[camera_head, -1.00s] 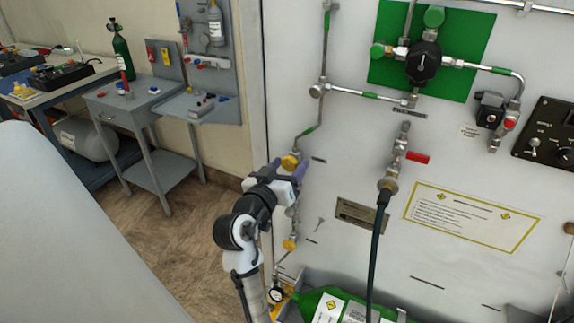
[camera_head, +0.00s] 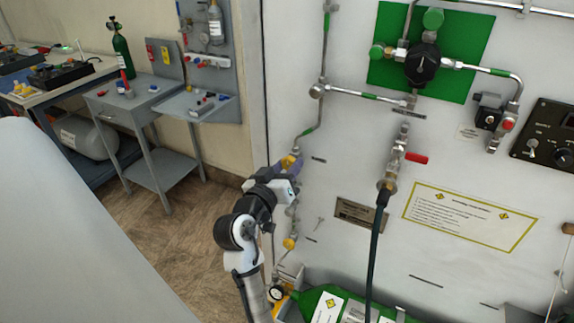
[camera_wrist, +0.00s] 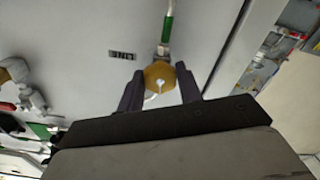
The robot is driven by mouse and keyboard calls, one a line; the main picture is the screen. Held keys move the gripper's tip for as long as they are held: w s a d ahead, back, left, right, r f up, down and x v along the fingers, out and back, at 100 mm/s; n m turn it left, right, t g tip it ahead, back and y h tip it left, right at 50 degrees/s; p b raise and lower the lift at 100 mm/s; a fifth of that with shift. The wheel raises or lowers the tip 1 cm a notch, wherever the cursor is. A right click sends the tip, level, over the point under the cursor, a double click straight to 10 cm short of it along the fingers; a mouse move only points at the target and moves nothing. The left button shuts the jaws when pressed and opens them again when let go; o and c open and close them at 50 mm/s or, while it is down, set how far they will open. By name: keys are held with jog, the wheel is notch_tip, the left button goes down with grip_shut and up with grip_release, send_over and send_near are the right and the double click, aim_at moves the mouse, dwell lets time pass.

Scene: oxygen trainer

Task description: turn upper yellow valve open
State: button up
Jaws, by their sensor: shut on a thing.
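The upper yellow valve (camera_head: 291,161) sits on the pipe at the left side of the white panel. In the wrist view its yellow knob (camera_wrist: 159,76) lies between the two dark purple fingers of my gripper (camera_wrist: 160,88). My gripper (camera_head: 290,168) is at the valve in the head view and is shut on the knob, partly hiding it. The lower yellow valve (camera_head: 289,244) is below on the same pipe line, apart from my gripper.
A red-handled valve (camera_head: 416,158) with a dark hose (camera_head: 376,240) is to the right on the panel. A black regulator knob (camera_head: 422,65) is on a green plate above. A pressure gauge (camera_head: 277,293) and green cylinder (camera_head: 325,300) are below. A grey side table (camera_head: 125,100) stands left.

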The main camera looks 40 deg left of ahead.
jog(key=n+p, duration=0.2)
jog(key=n, duration=0.2)
jog(key=shift+r, duration=0.1)
jog(key=n+p, duration=0.2)
jog(key=n, duration=0.6)
jog(key=shift+n+p, duration=0.3)
jog(key=shift+p, duration=0.1)
jog(key=n, duration=0.4)
jog(key=shift+n, duration=0.3)
jog(key=n, duration=0.4)
jog(key=shift+n, duration=0.3)
jog(key=n, duration=0.9)
jog(key=shift+n, duration=1.8)
